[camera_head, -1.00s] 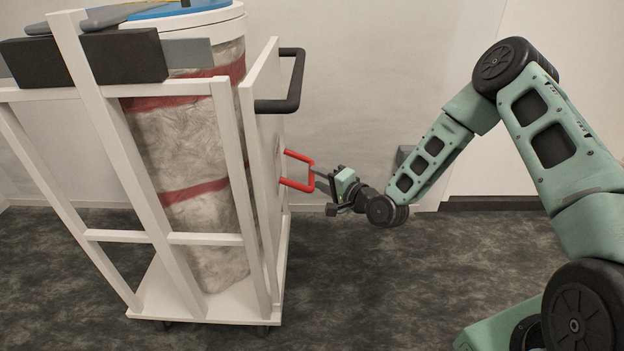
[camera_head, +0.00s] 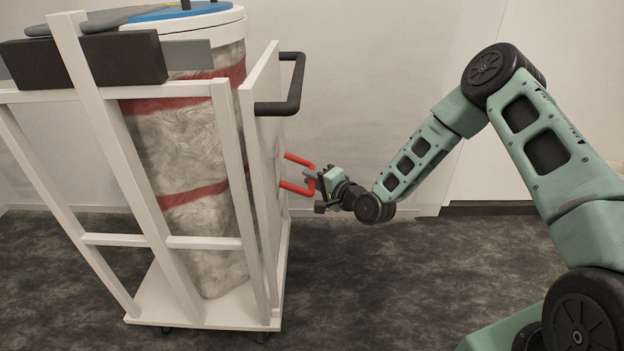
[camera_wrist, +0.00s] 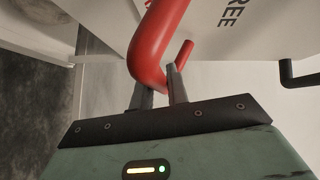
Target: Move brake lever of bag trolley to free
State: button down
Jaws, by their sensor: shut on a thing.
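The white bag trolley (camera_head: 262,215) stands at the left with a tall bag inside its frame. The red brake lever (camera_head: 299,187), a U-shaped handle, sticks out from the trolley's right side panel. My gripper (camera_head: 311,181) has come in from the right and is shut on the lever's outer bar. In the wrist view the red lever (camera_wrist: 151,45) passes between the two fingers (camera_wrist: 160,92). The word "FREE" (camera_wrist: 236,37) is printed on the panel beside the lever. The lever's mount on the panel is partly hidden.
A black push handle (camera_head: 292,85) juts from the trolley above the lever. The bag (camera_head: 195,150) has red bands and a white-rimmed top with a blue lid (camera_head: 180,11). A pale wall stands behind. The dark carpet (camera_head: 380,270) to the right is clear.

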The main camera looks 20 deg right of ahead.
jog(key=shift+d+r+n+g+h+p, duration=0.15)
jog(key=shift+r+n+g+h+p, duration=0.2)
jog(key=shift+r+p, duration=1)
jog(key=r+n+g+h+p, duration=0.1)
jog(key=p, duration=0.4)
jog(key=shift+s+d+r+n, duration=0.1)
jog(key=shift+r+n, duration=0.05)
jog(key=shift+n, duration=0.1)
jog(key=r+n+g+h+p, duration=0.1)
jog(key=p, duration=0.3)
jog(key=shift+r+g+h, duration=0.25)
jog(key=shift+r+h, duration=0.1)
jog(key=shift+r+n+g+h+p, duration=0.4)
jog(key=shift+r+n+h+p, duration=0.3)
jog(key=shift+p, duration=0.4)
jog(key=shift+w+a+r+p, duration=0.2)
jog(key=shift+a+r+p, duration=0.1)
jog(key=shift+a, duration=0.1)
jog(key=c, duration=1.4)
grip_release()
jog(key=shift+f, duration=0.1)
jog(key=shift+o, duration=0.2)
jog(key=shift+s, duration=0.1)
